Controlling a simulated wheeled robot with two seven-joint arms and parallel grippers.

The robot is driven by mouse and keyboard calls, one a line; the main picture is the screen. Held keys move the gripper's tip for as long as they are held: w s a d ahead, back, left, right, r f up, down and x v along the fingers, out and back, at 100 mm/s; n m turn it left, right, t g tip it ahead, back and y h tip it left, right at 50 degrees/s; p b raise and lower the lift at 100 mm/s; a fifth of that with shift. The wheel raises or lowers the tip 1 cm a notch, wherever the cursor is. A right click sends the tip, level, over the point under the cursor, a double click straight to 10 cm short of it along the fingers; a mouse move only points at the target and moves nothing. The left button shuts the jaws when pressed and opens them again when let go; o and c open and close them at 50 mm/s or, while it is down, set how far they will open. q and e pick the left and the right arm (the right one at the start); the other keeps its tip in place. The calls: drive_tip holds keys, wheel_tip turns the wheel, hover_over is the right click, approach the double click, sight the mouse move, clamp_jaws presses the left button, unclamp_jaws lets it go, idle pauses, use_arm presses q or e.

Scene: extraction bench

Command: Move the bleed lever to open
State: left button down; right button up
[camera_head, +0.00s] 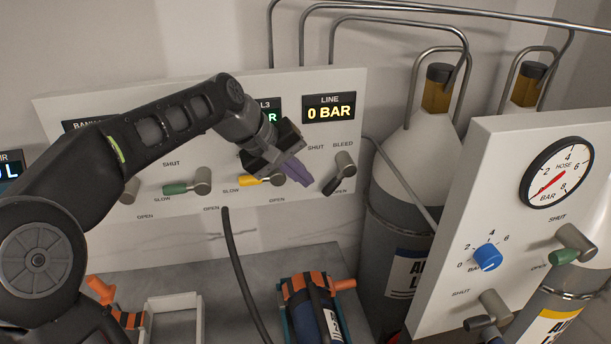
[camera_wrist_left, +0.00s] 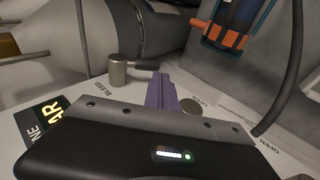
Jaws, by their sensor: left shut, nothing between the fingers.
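The bleed lever (camera_head: 344,166) is on the bench panel at the right end, under the word BLEED. It has a grey round hub and a short dark handle that points down and slightly left, beside the OPEN label. In the left wrist view the bleed lever (camera_wrist_left: 119,70) stands left of my fingers, its handle pointing right. My left gripper (camera_head: 297,171) is shut and empty, its purple fingers in front of the panel left of the bleed lever. The fingers (camera_wrist_left: 161,95) appear apart from the handle. My right gripper is not in view.
A yellow-handled lever (camera_head: 262,180) is just left of my fingers and a green-handled lever (camera_head: 188,187) farther left. The LINE display (camera_head: 329,108) reads 0 BAR. A second panel (camera_head: 470,210) with a gauge stands right. A black hose (camera_head: 238,265) rises from the bench.

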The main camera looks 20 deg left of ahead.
use_arm(q)
drive_tip(key=s+a+r+b, duration=0.2)
drive_tip(key=s+a+r, duration=0.2)
drive_tip(key=s+r, duration=0.2)
drive_tip(key=shift+a, duration=0.4)
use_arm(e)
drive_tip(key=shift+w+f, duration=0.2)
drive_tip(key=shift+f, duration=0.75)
